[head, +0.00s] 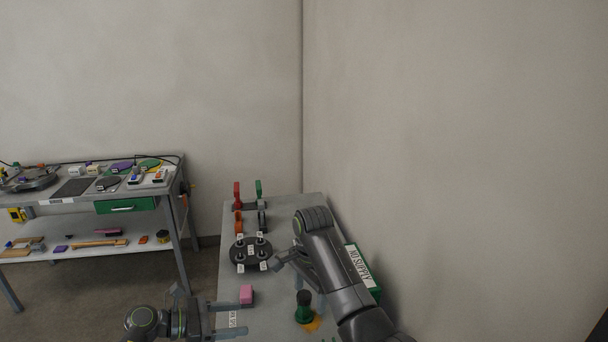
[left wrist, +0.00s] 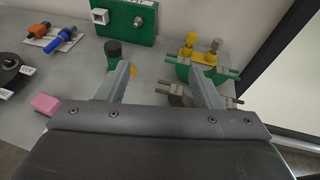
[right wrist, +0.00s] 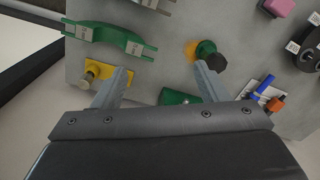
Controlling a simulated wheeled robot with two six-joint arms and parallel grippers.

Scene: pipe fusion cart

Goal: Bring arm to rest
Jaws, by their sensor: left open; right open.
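My left gripper (head: 228,319) is at the bottom of the head view, over the near left edge of the grey table, with its fingers apart and pointing right. In the left wrist view its fingers (left wrist: 160,72) are spread with nothing between them. My right arm reaches in from the lower right of the head view, and its gripper (head: 297,267) hangs over the table, partly hidden by the arm. In the right wrist view its fingers (right wrist: 162,70) are spread and empty. A green-and-black knob-like piece (right wrist: 211,57) stands beyond one right fingertip, apparently apart from it.
The grey table (head: 283,203) holds a pink block (head: 246,294), a black disc with labelled pegs (head: 239,256), red and green upright parts, and a green labelled box (head: 357,262) by the wall. Green-and-yellow clamps (left wrist: 203,58) show in the left wrist view. A stocked cart (head: 190,215) stands left.

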